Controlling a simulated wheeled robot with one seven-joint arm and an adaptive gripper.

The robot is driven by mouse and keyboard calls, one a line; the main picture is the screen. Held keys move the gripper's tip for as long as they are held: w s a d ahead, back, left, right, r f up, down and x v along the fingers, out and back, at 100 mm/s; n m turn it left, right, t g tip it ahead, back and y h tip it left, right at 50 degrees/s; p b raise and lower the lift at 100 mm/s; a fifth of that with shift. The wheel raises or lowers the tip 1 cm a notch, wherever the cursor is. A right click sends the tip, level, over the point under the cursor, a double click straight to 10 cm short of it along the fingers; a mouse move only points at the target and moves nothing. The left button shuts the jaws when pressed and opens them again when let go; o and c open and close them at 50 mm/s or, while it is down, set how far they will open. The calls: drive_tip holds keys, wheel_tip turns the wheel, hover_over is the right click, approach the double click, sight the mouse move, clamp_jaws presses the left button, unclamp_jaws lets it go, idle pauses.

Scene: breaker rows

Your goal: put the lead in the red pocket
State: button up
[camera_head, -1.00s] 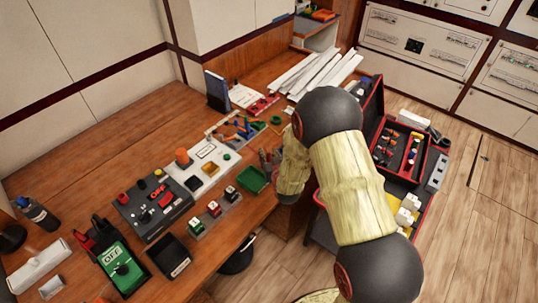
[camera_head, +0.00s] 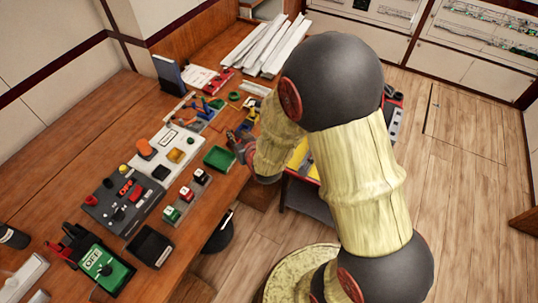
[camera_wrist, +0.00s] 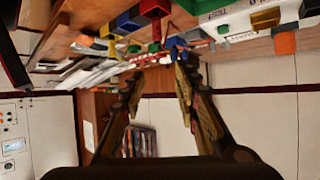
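My gripper (camera_wrist: 156,82) is open and empty in the wrist view, its two fingers apart with the table edge beyond them. In the head view its end (camera_head: 239,146) shows at the table's front edge, right of the green tray (camera_head: 220,157), partly hidden by my arm. In the wrist view, a dark red box (camera_wrist: 154,9), which may be the red pocket, stands by a blue box (camera_wrist: 130,20) and a yellow box (camera_wrist: 107,29). I cannot tell the lead for certain. Blue and orange small parts (camera_head: 208,103) lie on a board at the back.
The wooden table (camera_head: 50,185) holds a black switch box (camera_head: 125,205), a green meter (camera_head: 105,268), a black tray (camera_head: 150,246) and a white panel (camera_head: 165,150). White strips (camera_head: 270,45) lie at the back. A toolbox stands partly hidden behind my arm. The floor at right is clear.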

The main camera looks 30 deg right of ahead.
drive_tip(key=s+r+g, duration=0.4)
drive_tip(key=s+r, duration=0.7)
drive_tip(key=r, duration=0.5)
drive_tip(key=s+r+g, duration=0.1)
drive_tip(key=s+r, duration=0.2)
drive_tip(key=s, duration=0.6)
drive_tip(key=s+r+g, duration=0.1)
drive_tip(key=s+r, duration=0.2)
drive_tip(key=s, duration=0.7)
drive_tip(key=shift+d+r+g, duration=0.15)
drive_tip(key=shift+d+g, duration=0.05)
drive_tip(key=shift+g, duration=0.2)
drive_tip(key=shift+a+r, duration=0.1)
